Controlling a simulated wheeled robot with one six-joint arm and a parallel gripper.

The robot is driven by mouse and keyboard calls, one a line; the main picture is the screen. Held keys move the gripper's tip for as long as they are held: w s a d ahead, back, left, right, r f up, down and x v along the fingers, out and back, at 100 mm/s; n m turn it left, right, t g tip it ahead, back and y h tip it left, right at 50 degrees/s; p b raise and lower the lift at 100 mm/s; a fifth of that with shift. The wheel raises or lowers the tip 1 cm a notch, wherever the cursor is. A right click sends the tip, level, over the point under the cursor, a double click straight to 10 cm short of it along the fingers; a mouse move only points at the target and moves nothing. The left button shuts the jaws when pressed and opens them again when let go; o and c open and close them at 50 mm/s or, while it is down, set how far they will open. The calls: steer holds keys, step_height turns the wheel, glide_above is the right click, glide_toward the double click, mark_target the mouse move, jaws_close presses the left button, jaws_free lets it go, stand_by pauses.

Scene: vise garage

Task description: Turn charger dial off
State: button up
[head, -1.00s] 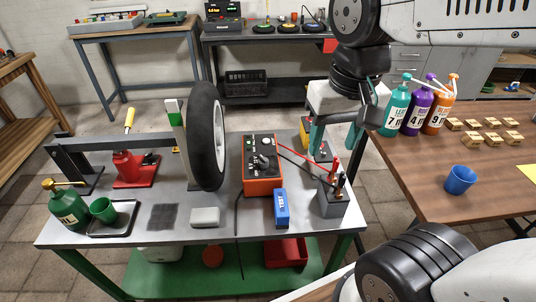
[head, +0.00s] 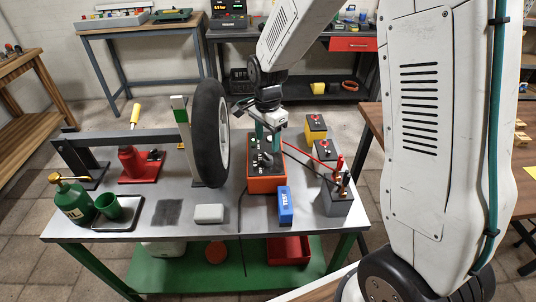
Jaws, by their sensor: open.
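The charger is an orange box with a black top face (head: 267,184), standing on the grey workbench in the head view. Its dial (head: 264,159) is a dark knob on the top face, now partly hidden by my gripper. The dial's exact setting is too small to read. My gripper (head: 267,150) points down over the charger's top, with its teal fingers apart around or just above the dial. I cannot tell whether the fingers touch it.
A wheel (head: 209,135) stands upright close left of the charger. A blue TEST block (head: 285,205) is in front. Batteries (head: 316,128) and a grey block with red and black clamps (head: 337,202) are to the right, with a red cable crossing from the charger.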

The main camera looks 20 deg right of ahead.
mark_target(268, 155)
step_height(268, 155, down, 7)
steer(key=shift+r, duration=0.1)
stand_by(0.3)
steer(key=c, duration=1)
